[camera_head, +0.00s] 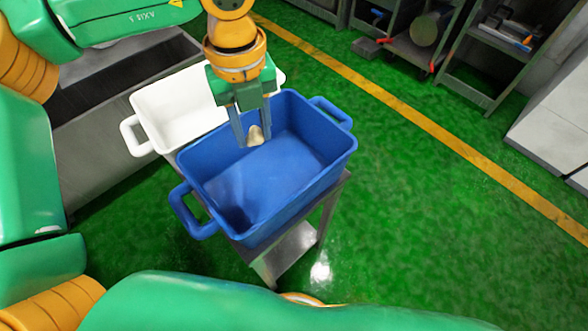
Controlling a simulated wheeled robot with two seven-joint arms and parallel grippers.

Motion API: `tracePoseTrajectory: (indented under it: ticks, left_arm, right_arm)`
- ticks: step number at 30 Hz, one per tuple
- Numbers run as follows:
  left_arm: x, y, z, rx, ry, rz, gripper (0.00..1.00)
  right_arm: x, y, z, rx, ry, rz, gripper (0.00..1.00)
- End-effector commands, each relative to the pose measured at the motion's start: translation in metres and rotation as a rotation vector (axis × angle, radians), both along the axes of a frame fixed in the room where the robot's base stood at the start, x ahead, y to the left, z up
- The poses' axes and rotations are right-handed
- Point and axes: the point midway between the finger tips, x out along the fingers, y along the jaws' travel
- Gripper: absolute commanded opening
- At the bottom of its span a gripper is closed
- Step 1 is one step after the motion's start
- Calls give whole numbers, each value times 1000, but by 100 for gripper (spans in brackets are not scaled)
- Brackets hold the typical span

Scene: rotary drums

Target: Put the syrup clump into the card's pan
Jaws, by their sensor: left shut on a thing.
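The syrup clump (256,135) is a small, pale cream lump. My left gripper (254,138) comes down from the top of the head view and is shut on it, over the blue pan. The blue pan (300,203) has a handle at each end and looks empty. A white pan (160,99) with handles stands beside it, to the left. I cannot tell whether the clump touches the blue pan's floor. No card is readable in view, and my right gripper is not in view.
The pans stand on a small metal stand (335,188) with a lower shelf. A grey metal bin (105,125) is at left. Metal shelves (490,55) stand at the back right. The green floor (430,220) with a yellow line is clear at right.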

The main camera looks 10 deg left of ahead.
Motion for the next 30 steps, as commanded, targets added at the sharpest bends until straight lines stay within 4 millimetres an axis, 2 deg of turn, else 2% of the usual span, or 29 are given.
tracePoseTrajectory:
  ticks: [4, 9, 15, 19, 24, 30]
  left_arm:
    - [14, -5, -15, -6, 7, -376, 0]
    - [30, 2, -43, -11, 9, -806, 0]
    - [40, 21, -79, -7, 6, -1133, 0]
    - [40, 26, -100, -7, 7, -1202, 0]
    - [40, 27, -139, -4, 6, -1207, 0]
    - [40, 27, -170, -4, 6, -1206, 0]
  right_arm:
    - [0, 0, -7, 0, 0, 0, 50]
    - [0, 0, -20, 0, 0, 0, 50]
    - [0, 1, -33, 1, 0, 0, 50]
    - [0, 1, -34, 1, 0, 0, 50]
    - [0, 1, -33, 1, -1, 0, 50]
    - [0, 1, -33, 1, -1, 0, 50]
